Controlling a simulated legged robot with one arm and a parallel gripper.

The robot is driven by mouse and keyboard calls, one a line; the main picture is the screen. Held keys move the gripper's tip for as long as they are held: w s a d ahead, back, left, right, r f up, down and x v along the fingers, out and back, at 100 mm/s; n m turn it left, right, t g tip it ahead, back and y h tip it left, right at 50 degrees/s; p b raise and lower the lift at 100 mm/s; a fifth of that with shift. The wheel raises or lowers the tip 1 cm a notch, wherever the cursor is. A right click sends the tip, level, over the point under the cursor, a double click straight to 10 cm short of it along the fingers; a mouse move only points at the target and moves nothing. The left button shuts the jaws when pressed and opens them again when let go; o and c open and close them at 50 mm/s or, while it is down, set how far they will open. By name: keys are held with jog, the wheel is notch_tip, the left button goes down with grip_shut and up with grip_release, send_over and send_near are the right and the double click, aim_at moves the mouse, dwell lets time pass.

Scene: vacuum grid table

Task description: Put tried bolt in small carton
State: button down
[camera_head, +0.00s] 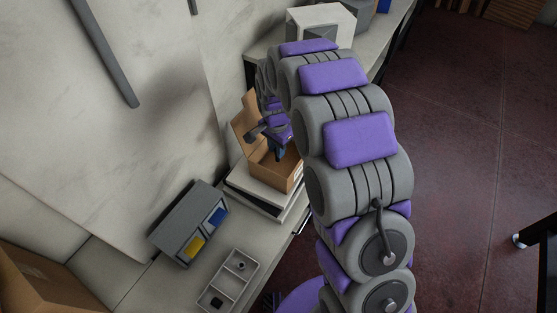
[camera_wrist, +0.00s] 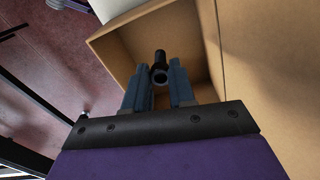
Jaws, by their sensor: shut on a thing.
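My gripper (camera_wrist: 158,85) is shut on a dark bolt (camera_wrist: 159,62), which sticks out past the fingertips in the wrist view. In the wrist view the bolt is over the opening of a small brown carton (camera_wrist: 118,45). In the head view the open carton (camera_head: 291,178) has its flap standing up at the back left, and my gripper (camera_head: 279,154) is at its opening. The bolt cannot be made out in the head view. The depth of the bolt relative to the carton's rim is hard to tell.
The carton stands on a pale grey block (camera_head: 258,194) on the long bench. In front are a grey bin (camera_head: 183,220) with yellow and blue compartments and a grey divided tray (camera_head: 220,291) holding small dark parts. A wall runs along the left.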

notch_tip(320, 180, down, 7)
jog(key=shift+a+b, duration=0.1)
jog(key=shift+b, duration=0.55)
jog(key=shift+r, duration=0.1)
jog(key=c, duration=0.9)
grip_release()
jog(key=shift+a, duration=0.2)
jog(key=shift+c, duration=0.2)
jog(key=shift+d, duration=0.1)
